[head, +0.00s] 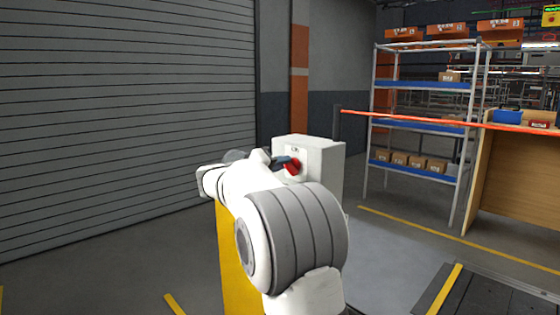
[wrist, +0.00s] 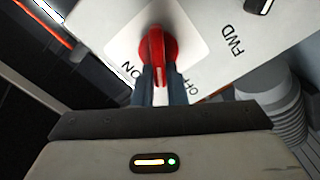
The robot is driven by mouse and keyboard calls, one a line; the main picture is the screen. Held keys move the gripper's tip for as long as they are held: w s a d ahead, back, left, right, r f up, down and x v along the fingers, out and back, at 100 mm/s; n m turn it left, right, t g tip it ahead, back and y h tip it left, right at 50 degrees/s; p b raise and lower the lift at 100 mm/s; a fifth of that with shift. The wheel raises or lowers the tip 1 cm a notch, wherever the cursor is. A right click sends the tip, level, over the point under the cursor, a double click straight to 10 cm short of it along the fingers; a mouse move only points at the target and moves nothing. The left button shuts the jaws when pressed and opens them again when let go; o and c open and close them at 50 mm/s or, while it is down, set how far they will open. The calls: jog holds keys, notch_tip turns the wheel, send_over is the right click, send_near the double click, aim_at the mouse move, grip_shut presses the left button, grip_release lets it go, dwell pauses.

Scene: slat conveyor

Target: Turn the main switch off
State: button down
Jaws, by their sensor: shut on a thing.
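The main switch is a red rotary handle (wrist: 156,45) on a pale plate on the white control box (wrist: 105,18). The letters ON show left of the handle and OFF to its right, partly hidden by a finger. The handle's grip points down in the wrist view, between the two labels. My gripper (wrist: 158,80) is shut on this grip, with one dark finger on each side. In the head view the red switch (head: 292,168) shows at the tip of my gripper (head: 284,161), on the front of the box (head: 325,165).
A box face marked FWD has a black knob (wrist: 260,5) at the upper right of the wrist view. In the head view a shelf rack (head: 420,86) stands behind right, a grey roller shutter (head: 120,110) at left, and a conveyor (head: 490,295) at lower right.

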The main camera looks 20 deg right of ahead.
jog(key=shift+w+f+n+p, duration=0.15)
jog(key=shift+n+p, duration=0.4)
jog(key=shift+n, duration=0.6)
jog(key=shift+s+f+n+p, duration=0.1)
jog(key=shift+f+n+p, duration=0.1)
jog(key=shift+n+p, duration=0.65)
jog(key=shift+w+f+n+p, duration=0.15)
jog(key=shift+n+p, duration=0.15)
jog(key=shift+n, duration=1.1)
jog(key=c, duration=1.5)
grip_release()
jog(key=shift+o, duration=0.2)
jog(key=p+v, duration=0.1)
jog(key=v, duration=0.7)
jog(key=shift+d, duration=0.1)
